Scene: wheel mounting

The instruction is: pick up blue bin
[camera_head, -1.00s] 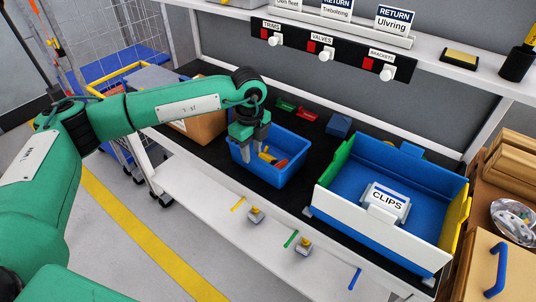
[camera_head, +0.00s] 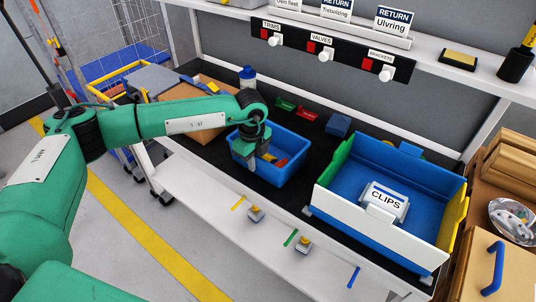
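The blue bin (camera_head: 286,172) stands on the dark strip of the workbench, left of the larger clips box. It holds small parts in yellow and red-orange. My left gripper (camera_head: 251,157) reaches down from above at the bin's left end, with its fingers low by the left wall. The wrist and the small size hide whether the fingers are closed on the wall. My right gripper is not in view.
The larger blue box (camera_head: 343,199) with a white front and a clips sign stands to the right. A cardboard box (camera_head: 190,137) is at the left, near a white and blue bottle (camera_head: 248,77). Small red and green bins lie behind. The white front ledge (camera_head: 215,190) holds several small items.

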